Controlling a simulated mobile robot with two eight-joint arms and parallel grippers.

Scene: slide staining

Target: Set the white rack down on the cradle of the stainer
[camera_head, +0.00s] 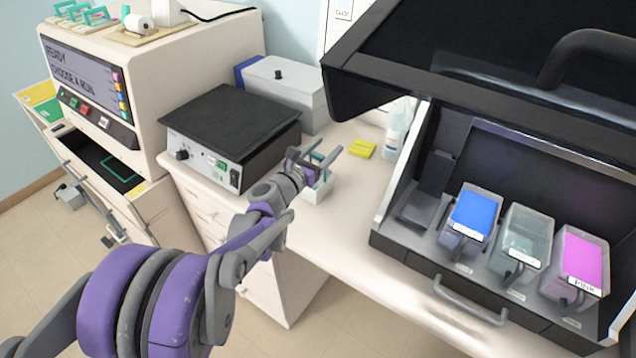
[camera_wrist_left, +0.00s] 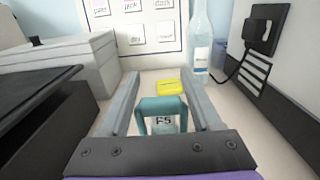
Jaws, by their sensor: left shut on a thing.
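My left gripper (camera_head: 322,160) is over the counter, right of the black-topped hotplate, shut on the white rack (camera_head: 320,188) by its teal handle. The left wrist view shows the teal handle (camera_wrist_left: 162,104) between the fingers and a label reading "FS" below it. I cannot tell whether the rack's base touches the counter. The cream machine with a screen reading "READY", which looks like the stainer (camera_head: 190,60), stands at the left. Its open drawer has a black bed with a green-outlined square (camera_head: 120,170), apparently the cradle. My right gripper is not in view.
The hotplate (camera_head: 235,112) stands between the rack and the cream machine. A grey box (camera_head: 285,85) is behind. A yellow pad (camera_head: 362,148) and a bottle (camera_wrist_left: 200,45) are nearby. A dark hood with blue, clear and pink baths (camera_head: 525,245) stands right.

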